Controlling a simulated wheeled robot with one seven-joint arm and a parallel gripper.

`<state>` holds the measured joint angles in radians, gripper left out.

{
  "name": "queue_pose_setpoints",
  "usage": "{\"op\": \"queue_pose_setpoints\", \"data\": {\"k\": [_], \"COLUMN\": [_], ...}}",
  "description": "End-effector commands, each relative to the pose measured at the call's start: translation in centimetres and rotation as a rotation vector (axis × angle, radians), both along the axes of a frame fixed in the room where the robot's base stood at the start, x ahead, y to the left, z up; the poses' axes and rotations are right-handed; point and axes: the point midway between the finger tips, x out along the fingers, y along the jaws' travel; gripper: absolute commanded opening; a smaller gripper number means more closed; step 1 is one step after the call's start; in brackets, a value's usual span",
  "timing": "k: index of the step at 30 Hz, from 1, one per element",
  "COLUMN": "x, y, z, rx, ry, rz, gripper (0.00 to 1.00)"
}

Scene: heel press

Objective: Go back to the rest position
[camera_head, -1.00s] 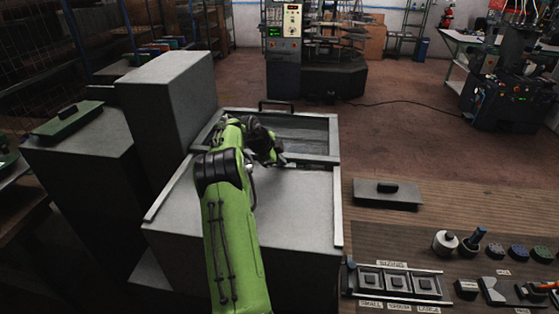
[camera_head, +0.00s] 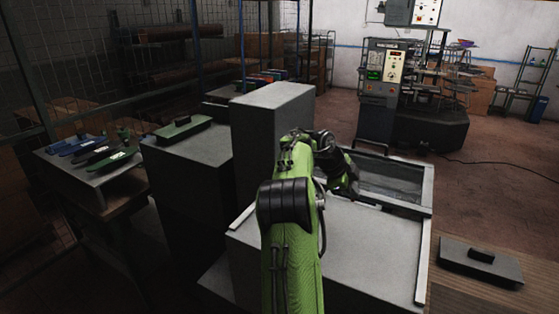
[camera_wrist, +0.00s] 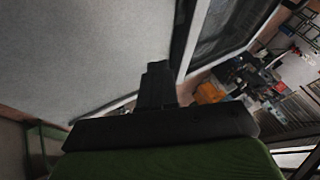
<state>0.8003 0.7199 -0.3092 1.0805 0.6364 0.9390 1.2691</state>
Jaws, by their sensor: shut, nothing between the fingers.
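My green arm reaches forward over the grey box-shaped machine top (camera_head: 350,250). My gripper (camera_head: 350,190) is at its far end in the head view, near the front edge of the recessed glass-like panel (camera_head: 385,180); the fingertips are hard to make out there. In the wrist view my gripper (camera_wrist: 157,72) shows as dark fingers close together with nothing between them. The grey surface lies to their left and the framed panel to their upper right. Whether the gripper touches the top cannot be told.
A tall grey block (camera_head: 270,135) stands just left of my arm. Left of it, a lower block carries a green lidded piece (camera_head: 184,127). A side table (camera_head: 90,165) holds several shoe-like parts. A dark handled plate (camera_head: 480,262) lies at right. Open floor lies beyond.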

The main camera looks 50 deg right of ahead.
Motion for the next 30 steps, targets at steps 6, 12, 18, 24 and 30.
{"op": "queue_pose_setpoints", "data": {"k": [6, 12, 18, 24, 30], "x": [0.0, 3.3, 9.3, 7.8, 0.7], "y": [0.0, 4.1, 19.6, 37.1, 49.2], "z": [-0.1, 2.2, 6.5, 7.2, 3.7], "rx": [0.000, 0.058, 0.180, 0.147, -0.033], "ry": [0.000, 0.007, 0.095, 0.267, 0.503], "rz": [0.000, 0.213, 0.962, 1.789, 2.489], "gripper": [0.00, 0.00, 0.00, 0.00, 0.00]}}
